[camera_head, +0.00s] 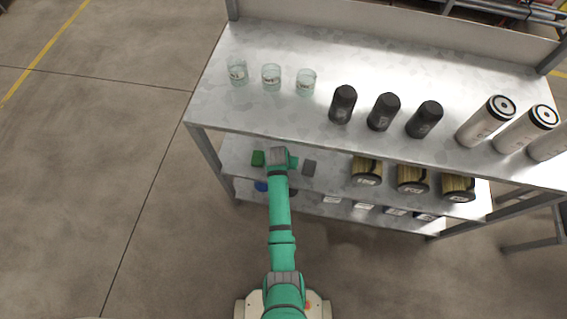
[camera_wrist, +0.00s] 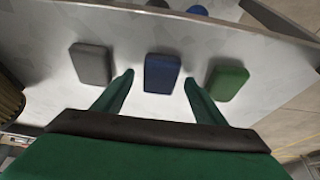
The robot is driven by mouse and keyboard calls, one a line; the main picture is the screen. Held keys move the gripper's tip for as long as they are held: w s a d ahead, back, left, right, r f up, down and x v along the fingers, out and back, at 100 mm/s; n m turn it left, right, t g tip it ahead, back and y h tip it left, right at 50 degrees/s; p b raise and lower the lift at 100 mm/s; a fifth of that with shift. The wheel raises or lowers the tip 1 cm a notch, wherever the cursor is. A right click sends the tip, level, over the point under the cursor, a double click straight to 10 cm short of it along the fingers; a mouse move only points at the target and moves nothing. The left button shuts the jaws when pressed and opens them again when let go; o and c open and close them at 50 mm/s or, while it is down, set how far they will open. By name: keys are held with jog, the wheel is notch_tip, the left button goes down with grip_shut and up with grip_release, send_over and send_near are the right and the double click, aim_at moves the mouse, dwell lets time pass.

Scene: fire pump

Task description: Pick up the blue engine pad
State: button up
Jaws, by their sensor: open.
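The blue engine pad (camera_wrist: 162,74) lies flat on a metal shelf in the wrist view, between a grey pad and a green pad. My gripper (camera_wrist: 158,78) is open, with one green finger to the left of the blue pad and one to its right. No contact between fingers and pad can be made out. In the head view my gripper (camera_head: 279,158) is at the middle shelf, and my arm hides the blue pad there.
The grey pad (camera_wrist: 91,64) and green pad (camera_wrist: 227,82) lie close on either side. The upper shelf (camera_head: 215,100) overhangs, carrying glass beakers (camera_head: 271,77), black bottles (camera_head: 383,111) and white canisters (camera_head: 486,121). Yellow-and-black cylinders (camera_head: 366,171) stand to the right on the middle shelf.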

jog(key=shift+w+f, duration=0.1)
jog(key=shift+f, duration=0.1)
jog(key=c, duration=1.1)
jog(key=shift+r, duration=0.15)
jog(key=shift+r, duration=0.55)
notch_tip(320, 180, up, 2)
jog(key=shift+r, duration=0.2)
jog(key=s+a, duration=0.1)
jog(key=s, duration=0.5)
jog(key=s+a, duration=0.1)
jog(key=s, duration=0.4)
jog(key=s+a, duration=0.1)
jog(key=s, duration=0.5)
jog(key=shift+s+a+f, duration=0.1)
jog(key=shift+s+a, duration=0.15)
jog(key=shift+s, duration=0.1)
